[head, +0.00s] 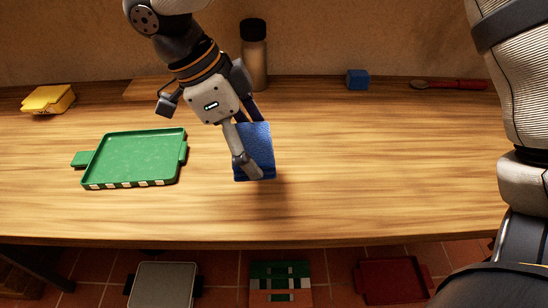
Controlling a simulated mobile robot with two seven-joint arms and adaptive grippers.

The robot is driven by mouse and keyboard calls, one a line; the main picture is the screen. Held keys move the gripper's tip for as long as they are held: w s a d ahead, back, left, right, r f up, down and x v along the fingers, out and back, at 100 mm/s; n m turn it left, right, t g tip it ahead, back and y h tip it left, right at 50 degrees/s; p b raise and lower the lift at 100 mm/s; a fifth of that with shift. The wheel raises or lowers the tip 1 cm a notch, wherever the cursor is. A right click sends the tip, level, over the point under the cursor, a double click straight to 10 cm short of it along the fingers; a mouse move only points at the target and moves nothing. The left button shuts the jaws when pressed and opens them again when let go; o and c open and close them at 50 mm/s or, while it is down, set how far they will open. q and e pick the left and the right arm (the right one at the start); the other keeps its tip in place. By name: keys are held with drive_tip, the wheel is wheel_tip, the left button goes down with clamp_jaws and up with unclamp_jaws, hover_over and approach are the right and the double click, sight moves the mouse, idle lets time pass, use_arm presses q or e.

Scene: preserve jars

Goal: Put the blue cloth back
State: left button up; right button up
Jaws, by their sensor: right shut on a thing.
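The blue cloth (262,146) is a flat, folded-looking rectangle near the middle of the table. My right gripper (252,166) reaches down over it and is shut on it, with one finger in front of its lower part. The other finger is partly hidden behind the cloth. The cloth looks tilted; I cannot tell whether its lower edge touches the wooden table (380,190). My left gripper is not in view.
A green tray (135,158) lies to the left. Trays are on the floor. The table's right half is clear.

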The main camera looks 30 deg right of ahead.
sight(251, 121)
drive_tip(key=w+d+f, duration=0.1)
drive_tip(key=d+f, duration=0.3)
drive_tip(key=w+d+f, duration=0.1)
drive_tip(key=d+f, duration=0.1)
drive_tip(key=shift+w+f+b, duration=0.3)
drive_tip(key=shift+w+b, duration=0.05)
drive_tip(key=f, duration=0.3)
drive_tip(key=shift+w+d, duration=0.15)
drive_tip(key=shift+d, duration=0.15)
drive_tip(key=shift+f, duration=0.1)
drive_tip(key=o, duration=1)
drive_tip(key=shift+f, duration=0.1)
drive_tip(key=shift+o, duration=0.2)
drive_tip(key=v, duration=1.2)
drive_tip(key=shift+a, duration=0.1)
